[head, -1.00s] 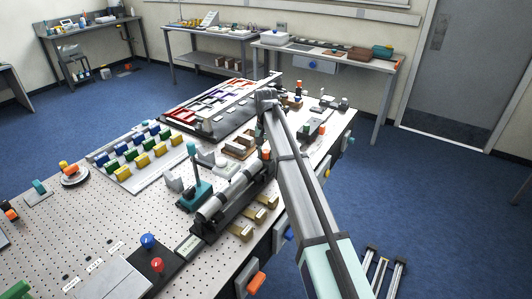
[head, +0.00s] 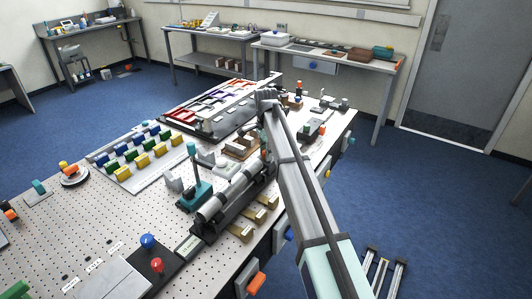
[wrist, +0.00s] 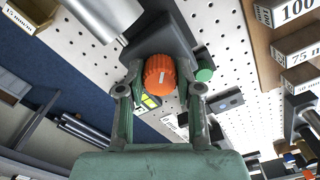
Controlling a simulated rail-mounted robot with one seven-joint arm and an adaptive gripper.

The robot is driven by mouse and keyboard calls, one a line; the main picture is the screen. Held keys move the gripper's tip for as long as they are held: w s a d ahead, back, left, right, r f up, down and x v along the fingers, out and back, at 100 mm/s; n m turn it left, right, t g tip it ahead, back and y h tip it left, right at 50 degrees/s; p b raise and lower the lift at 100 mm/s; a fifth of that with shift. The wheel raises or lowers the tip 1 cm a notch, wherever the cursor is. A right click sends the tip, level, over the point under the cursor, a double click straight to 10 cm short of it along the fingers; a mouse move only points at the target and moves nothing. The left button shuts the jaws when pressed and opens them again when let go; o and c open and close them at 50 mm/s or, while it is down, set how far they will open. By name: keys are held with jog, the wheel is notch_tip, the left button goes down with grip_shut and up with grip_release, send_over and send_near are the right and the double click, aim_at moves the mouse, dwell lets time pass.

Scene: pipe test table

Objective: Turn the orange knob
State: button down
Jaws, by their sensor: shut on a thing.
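The orange knob (wrist: 159,72) is in the upper middle of the wrist view, with a pale pointer line on its face. It is mounted on a dark grey block on the perforated table. My gripper (wrist: 160,90) has one green finger on each side of the knob and is shut on it. In the head view my arm reaches over the table's right edge, and its upper links hide most of the gripper and the knob.
A grey cylinder (head: 224,196) on a dark base lies left of my arm, beside a teal stand (head: 196,187). Brass blocks (head: 254,216) sit along the near edge.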

jog(key=shift+s+f+m, duration=0.1)
jog(key=shift+m, duration=1.6)
jog(key=c, duration=0.8)
grip_release()
jog(key=shift+o, duration=0.2)
notch_tip(320, 180, up, 12)
